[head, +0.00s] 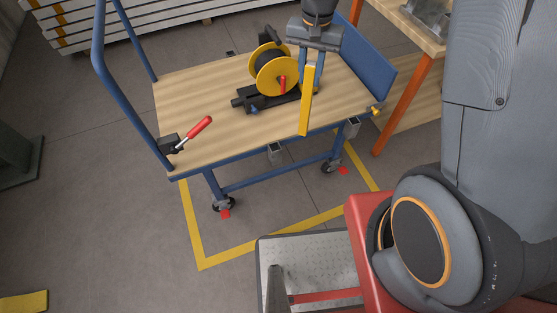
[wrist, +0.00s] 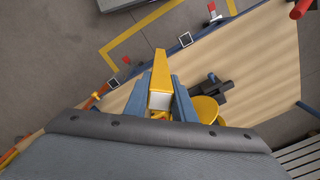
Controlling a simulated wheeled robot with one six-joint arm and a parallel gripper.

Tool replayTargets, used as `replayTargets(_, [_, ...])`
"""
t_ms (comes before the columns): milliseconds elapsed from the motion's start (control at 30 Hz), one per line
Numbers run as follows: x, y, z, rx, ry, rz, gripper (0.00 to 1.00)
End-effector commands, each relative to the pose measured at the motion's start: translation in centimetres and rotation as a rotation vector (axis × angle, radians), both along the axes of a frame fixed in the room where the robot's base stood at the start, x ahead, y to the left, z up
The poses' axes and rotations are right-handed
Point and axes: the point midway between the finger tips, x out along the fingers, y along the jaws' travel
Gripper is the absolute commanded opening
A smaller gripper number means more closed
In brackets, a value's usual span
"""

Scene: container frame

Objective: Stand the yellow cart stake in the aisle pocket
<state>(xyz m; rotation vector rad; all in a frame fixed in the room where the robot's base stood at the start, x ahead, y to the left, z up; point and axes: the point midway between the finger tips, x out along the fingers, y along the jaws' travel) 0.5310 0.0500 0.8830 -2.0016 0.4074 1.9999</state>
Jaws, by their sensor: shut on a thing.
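The yellow cart stake (head: 306,105) hangs roughly upright, slightly tilted, from my gripper (head: 313,68) in the head view. In the wrist view the stake (wrist: 160,64) lies between the two blue-grey fingers of my gripper (wrist: 161,80), which are shut on it. In the head view its lower end overlaps the near edge of the cart deck (head: 210,115); its height above the deck is hard to tell. Two square pockets, one mid-edge (head: 275,153) and one farther right (head: 351,127), sit on the cart's near side. Both look empty in the wrist view (wrist: 185,39) (wrist: 126,60).
A yellow reel (head: 273,77) on a black base stands on the deck beside the stake. A red-handled clamp (head: 197,130) is at the deck's left. A wooden bench (head: 412,25) with an orange leg stands right. Yellow floor tape (head: 197,240) surrounds the cart.

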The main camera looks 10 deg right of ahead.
Motion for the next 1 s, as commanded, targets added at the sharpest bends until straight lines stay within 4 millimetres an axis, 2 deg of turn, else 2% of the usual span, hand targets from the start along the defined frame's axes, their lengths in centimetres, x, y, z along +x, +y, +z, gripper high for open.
replayTargets(33, [0.3, 1.2, 0.0, 0.001, -0.005, -0.075, 0.0])
replayTargets(200, [0.3, 4.7, 1.2, 0.003, -0.004, -0.382, 0.0])
replayTargets(400, [-0.3, 8.1, 2.4, 0.003, -0.002, -0.686, 0.0])
replayTargets(667, [-1.0, 9.9, 3.2, 0.0, 0.001, -0.877, 0.0])
replayTargets(767, [-1.1, 10.0, 2.2, -0.001, 0.003, -0.891, 0.0])
replayTargets(1000, [-1.2, 9.9, -3.4, -0.003, 0.006, -0.891, 0.0])
